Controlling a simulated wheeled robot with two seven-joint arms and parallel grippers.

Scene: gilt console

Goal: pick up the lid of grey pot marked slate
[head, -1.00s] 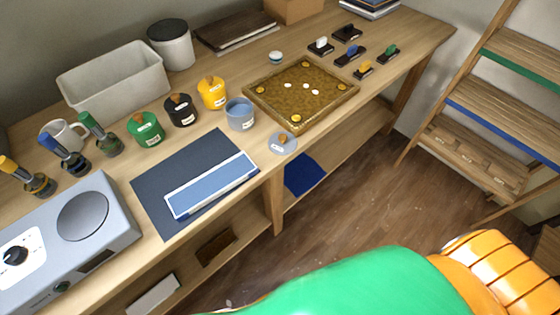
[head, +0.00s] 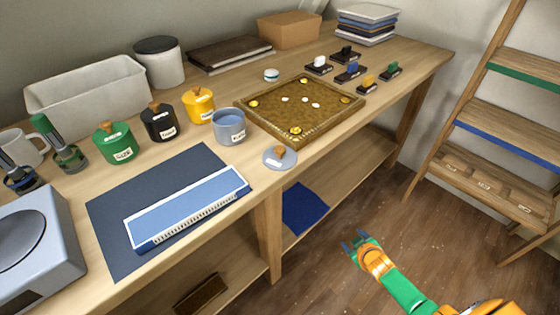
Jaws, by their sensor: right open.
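The grey-blue pot (head: 230,127) stands open on the table, a white label on its front. Its lid (head: 280,158), a grey disc with a wooden knob and a small label, lies on the table near the front edge, just right of and in front of the pot. My right gripper (head: 356,240) is open and empty. It is out over the floor, beyond the table's front edge, to the right of and below the lid. My left gripper is not in view.
Lidded green (head: 117,143), black (head: 159,122) and yellow (head: 199,105) pots stand left of the grey pot. A gilt tray (head: 350,103) lies behind the lid to the right. A dark mat (head: 110,215) bears a blue ruler-like box (head: 185,208). A ladder shelf (head: 480,110) stands at right.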

